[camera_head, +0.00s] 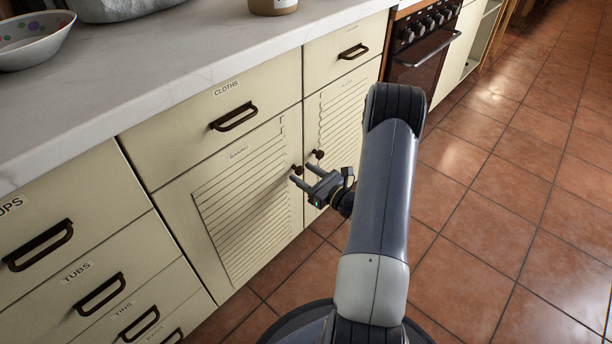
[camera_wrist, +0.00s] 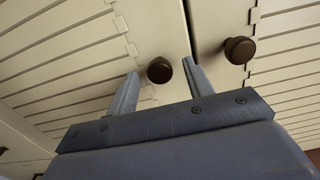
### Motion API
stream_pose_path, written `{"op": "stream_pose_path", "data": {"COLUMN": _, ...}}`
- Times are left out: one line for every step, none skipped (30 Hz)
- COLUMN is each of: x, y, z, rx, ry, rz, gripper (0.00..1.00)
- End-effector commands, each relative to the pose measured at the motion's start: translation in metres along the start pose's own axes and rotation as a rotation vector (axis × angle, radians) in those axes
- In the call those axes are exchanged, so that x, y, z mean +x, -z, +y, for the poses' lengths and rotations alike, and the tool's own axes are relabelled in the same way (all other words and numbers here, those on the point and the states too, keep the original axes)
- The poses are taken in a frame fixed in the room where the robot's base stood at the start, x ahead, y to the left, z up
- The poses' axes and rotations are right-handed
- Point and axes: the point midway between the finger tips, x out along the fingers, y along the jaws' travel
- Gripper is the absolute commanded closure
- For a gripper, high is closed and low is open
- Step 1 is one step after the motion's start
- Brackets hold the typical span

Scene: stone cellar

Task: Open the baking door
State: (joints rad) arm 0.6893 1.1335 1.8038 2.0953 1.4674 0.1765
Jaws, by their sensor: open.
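The baking door (camera_head: 240,200) is a cream louvred cupboard door with a small label at its top, under the CLOTHS drawer (camera_head: 233,118). It looks shut. Its round dark knob (camera_head: 297,169) is at its upper right edge. My gripper (camera_head: 302,174) is open at that knob. In the wrist view the knob (camera_wrist: 159,70) shows between the two fingertips of my gripper (camera_wrist: 160,85), with a gap on both sides. I cannot tell how deep it sits between them. The baking door also fills the left of the wrist view (camera_wrist: 60,60).
A second louvred door (camera_head: 340,115) adjoins on the right, its knob (camera_wrist: 239,50) just right of my right finger. An oven (camera_head: 420,50) stands beyond. Drawers with dark handles (camera_head: 100,290) are at left. A bowl (camera_head: 32,38) stands on the worktop (camera_head: 180,65). The tiled floor (camera_head: 500,190) is clear.

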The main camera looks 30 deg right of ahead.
Motion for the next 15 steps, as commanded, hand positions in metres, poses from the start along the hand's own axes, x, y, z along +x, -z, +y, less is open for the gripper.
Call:
{"op": "stream_pose_path", "data": {"x": 0.0002, "y": -0.0002, "z": 0.0000, "rx": 0.000, "ry": 0.000, "rz": 0.000, "gripper": 0.51}}
{"op": "stream_pose_path", "data": {"x": 0.0001, "y": -0.0002, "z": -0.0001, "rx": 0.000, "ry": 0.000, "rz": 0.000, "gripper": 0.51}}
{"op": "stream_pose_path", "data": {"x": 0.0000, "y": -0.0003, "z": -0.0001, "rx": 0.000, "ry": 0.000, "rz": 0.000, "gripper": 0.51}}
{"op": "stream_pose_path", "data": {"x": 0.0000, "y": -0.0003, "z": 0.0000, "rx": 0.000, "ry": 0.000, "rz": 0.000, "gripper": 0.51}}
{"op": "stream_pose_path", "data": {"x": 0.0000, "y": -0.0003, "z": 0.0000, "rx": 0.000, "ry": 0.000, "rz": 0.000, "gripper": 0.51}}
{"op": "stream_pose_path", "data": {"x": -0.0001, "y": -0.0003, "z": 0.0000, "rx": 0.000, "ry": 0.000, "rz": 0.000, "gripper": 0.54}}
{"op": "stream_pose_path", "data": {"x": -0.0001, "y": -0.0003, "z": -0.0001, "rx": 0.000, "ry": 0.000, "rz": 0.000, "gripper": 0.57}}
{"op": "stream_pose_path", "data": {"x": -0.0001, "y": -0.0002, "z": 0.0000, "rx": 0.000, "ry": 0.000, "rz": 0.000, "gripper": 0.59}}
{"op": "stream_pose_path", "data": {"x": -0.0002, "y": -0.0002, "z": 0.0000, "rx": 0.000, "ry": 0.000, "rz": 0.000, "gripper": 0.62}}
{"op": "stream_pose_path", "data": {"x": -0.0002, "y": -0.0002, "z": 0.0000, "rx": 0.000, "ry": 0.000, "rz": 0.000, "gripper": 0.65}}
{"op": "stream_pose_path", "data": {"x": -0.0002, "y": -0.0002, "z": 0.0000, "rx": 0.000, "ry": 0.000, "rz": 0.000, "gripper": 0.67}}
{"op": "stream_pose_path", "data": {"x": -0.0002, "y": -0.0002, "z": 0.0000, "rx": 0.000, "ry": 0.000, "rz": 0.000, "gripper": 0.71}}
{"op": "stream_pose_path", "data": {"x": -0.0002, "y": -0.0002, "z": 0.0000, "rx": 0.000, "ry": 0.000, "rz": 0.000, "gripper": 0.73}}
{"op": "stream_pose_path", "data": {"x": -0.0003, "y": -0.0002, "z": 0.0000, "rx": 0.000, "ry": 0.000, "rz": 0.000, "gripper": 0.76}}
{"op": "stream_pose_path", "data": {"x": -0.0003, "y": -0.0002, "z": 0.0000, "rx": 0.000, "ry": 0.000, "rz": 0.000, "gripper": 0.79}}
